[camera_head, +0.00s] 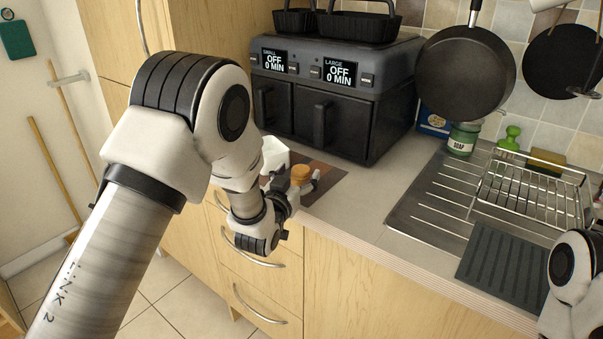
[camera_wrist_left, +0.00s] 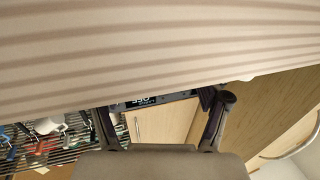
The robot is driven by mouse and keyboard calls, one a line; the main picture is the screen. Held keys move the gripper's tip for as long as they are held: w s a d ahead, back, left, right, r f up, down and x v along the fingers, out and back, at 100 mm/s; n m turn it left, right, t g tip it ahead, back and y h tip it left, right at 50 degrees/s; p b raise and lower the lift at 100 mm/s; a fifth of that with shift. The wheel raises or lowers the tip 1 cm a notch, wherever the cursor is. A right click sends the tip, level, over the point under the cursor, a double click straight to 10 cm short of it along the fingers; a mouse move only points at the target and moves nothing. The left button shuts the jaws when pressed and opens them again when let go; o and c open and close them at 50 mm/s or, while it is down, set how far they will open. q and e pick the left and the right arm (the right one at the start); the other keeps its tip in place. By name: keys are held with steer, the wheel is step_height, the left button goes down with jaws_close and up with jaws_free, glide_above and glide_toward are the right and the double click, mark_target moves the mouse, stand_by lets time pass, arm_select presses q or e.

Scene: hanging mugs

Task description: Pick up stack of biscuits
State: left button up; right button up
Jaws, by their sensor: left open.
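The stack of biscuits (camera_head: 300,174) is a small orange-brown round stack near the worktop's front edge in the head view. My left gripper (camera_head: 295,182) is there, its fingers spread, with the biscuits appearing between or just behind them. I cannot tell whether they touch. The left wrist view shows my open left gripper (camera_wrist_left: 165,112) with a gap between its fingers. A large beige striped surface fills the top of that view, very close; I cannot tell what it is. No biscuits can be made out for certain there.
A black air fryer (camera_head: 335,100) stands behind the biscuits. A white container (camera_head: 273,155) is beside them, on a brown patterned mat (camera_head: 326,183). Wooden drawers (camera_head: 262,265) lie below. The sink drainer and wire rack (camera_head: 535,190) are at right. The worktop (camera_head: 372,205) between is clear.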

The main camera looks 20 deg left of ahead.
arm_select(q)
steer(key=w, duration=0.3)
steer(key=shift+f, duration=0.2)
steer(key=shift+s+r, duration=0.15)
steer(key=shift+s, duration=0.1)
steer(key=shift+w, duration=0.1)
steer(key=c, duration=1.3)
steer(key=shift+o, duration=0.2)
